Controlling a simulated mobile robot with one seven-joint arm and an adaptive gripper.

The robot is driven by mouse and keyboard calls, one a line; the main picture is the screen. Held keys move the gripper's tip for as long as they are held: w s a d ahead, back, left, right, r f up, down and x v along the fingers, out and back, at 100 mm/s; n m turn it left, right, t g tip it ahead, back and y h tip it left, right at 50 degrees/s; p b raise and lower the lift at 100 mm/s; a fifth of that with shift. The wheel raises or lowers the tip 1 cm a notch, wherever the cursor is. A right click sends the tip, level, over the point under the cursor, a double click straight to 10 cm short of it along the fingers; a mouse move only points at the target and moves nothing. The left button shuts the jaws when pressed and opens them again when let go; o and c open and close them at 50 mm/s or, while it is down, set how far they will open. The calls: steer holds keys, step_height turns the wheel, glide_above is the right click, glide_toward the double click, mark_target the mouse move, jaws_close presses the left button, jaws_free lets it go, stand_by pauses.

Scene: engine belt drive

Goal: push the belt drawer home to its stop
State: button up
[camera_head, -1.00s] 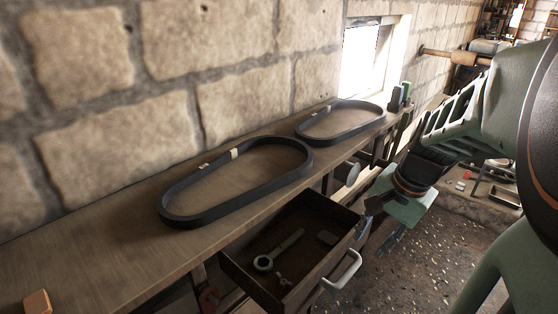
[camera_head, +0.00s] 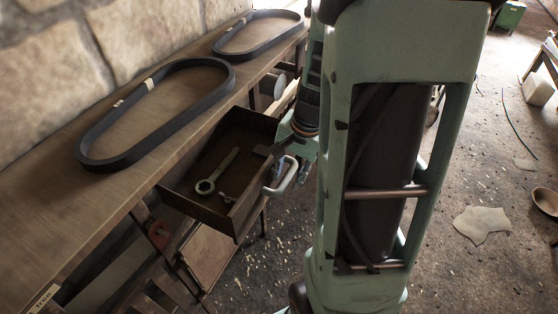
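The belt drawer (camera_head: 238,215) is a dark wooden drawer pulled out from under the workbench, with its inside in plain view. A pale curved handle (camera_head: 284,180) is on its front. A green ring-ended wrench (camera_head: 215,172) and a small metal piece (camera_head: 227,197) lie inside it. My gripper (camera_head: 290,158) is at the drawer's front right corner, close to the handle. I cannot tell whether it touches the front. My arm partly hides the gripper, and its finger opening is unclear.
Two black belts, one nearer (camera_head: 155,155) and one farther (camera_head: 262,50), lie on the workbench top (camera_head: 50,215) along the stone wall. The floor (camera_head: 465,165) to the right is mostly open, with a pale scrap (camera_head: 482,223) and a bowl (camera_head: 546,201).

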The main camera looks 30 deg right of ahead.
jaws_close()
steer(key=shift+w+a, duration=0.1)
stand_by(0.4)
steer(key=shift+w+a, duration=0.15)
steer(key=shift+w, duration=0.05)
steer(key=w+a+p, duration=0.1)
steer(key=w+a, duration=0.2)
steer(key=w, duration=0.2)
steer(key=w+a+p, duration=0.1)
steer(key=w+a, duration=0.3)
steer(key=w+a+p, duration=0.1)
steer(key=w+a, duration=0.3)
steer(key=w, duration=0.1)
steer(key=shift+w+a, duration=0.2)
steer(key=shift+w, duration=0.1)
steer(key=shift+w+r, duration=0.1)
steer(key=shift+a, duration=0.1)
